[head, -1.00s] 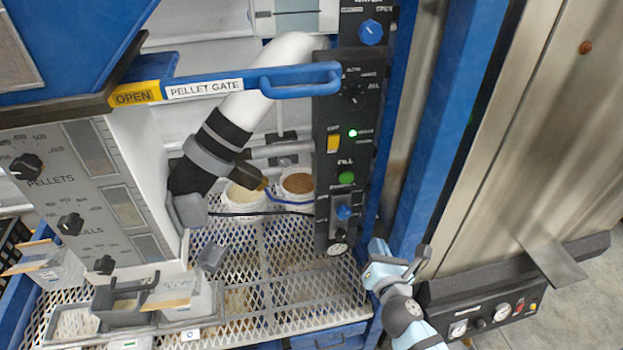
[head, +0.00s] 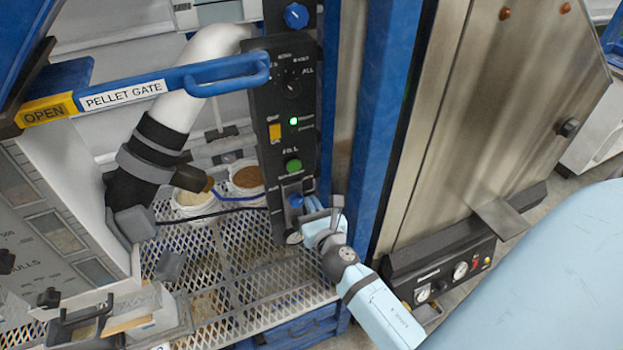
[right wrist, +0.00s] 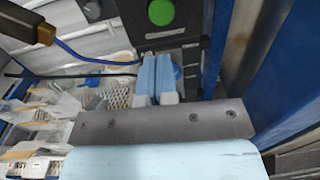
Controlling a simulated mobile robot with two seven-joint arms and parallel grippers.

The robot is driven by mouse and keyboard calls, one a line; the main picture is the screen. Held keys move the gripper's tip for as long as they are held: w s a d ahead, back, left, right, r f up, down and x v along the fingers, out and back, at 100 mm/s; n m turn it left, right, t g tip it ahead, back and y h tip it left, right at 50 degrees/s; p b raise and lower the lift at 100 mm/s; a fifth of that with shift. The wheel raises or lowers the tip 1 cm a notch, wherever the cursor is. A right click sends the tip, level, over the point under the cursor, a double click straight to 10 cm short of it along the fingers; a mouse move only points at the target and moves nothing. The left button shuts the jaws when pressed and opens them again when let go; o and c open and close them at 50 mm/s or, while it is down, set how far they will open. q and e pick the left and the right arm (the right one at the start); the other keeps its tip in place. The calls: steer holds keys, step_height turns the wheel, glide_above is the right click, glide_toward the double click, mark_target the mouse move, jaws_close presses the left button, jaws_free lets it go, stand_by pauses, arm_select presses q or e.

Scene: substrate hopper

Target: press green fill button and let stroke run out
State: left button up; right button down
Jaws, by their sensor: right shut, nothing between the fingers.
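The green FILL button (head: 293,166) is a round button on the narrow black control panel (head: 265,110). A small green light (head: 293,121) glows above it. In the right wrist view the green button (right wrist: 161,12) shows at the top edge, above and beyond the fingertips. My right gripper (head: 314,216) is beside the panel's lower end, below and a little right of the button. In the wrist view its pale blue fingers (right wrist: 163,65) are together and empty, and they look apart from the button. My left gripper is not in view.
A blue knob (head: 295,200) sits just below the button, close to my gripper. The blue PELLET GATE handle (head: 225,75) reaches across the panel's upper part. A blue post (head: 385,110) stands right of the panel. Two tubs with contents (head: 246,178) stand left on the mesh shelf.

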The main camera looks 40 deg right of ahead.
mark_target(294, 168)
steer(key=p+x, duration=0.1)
steer(key=x, duration=1)
steer(key=shift+p, duration=0.3)
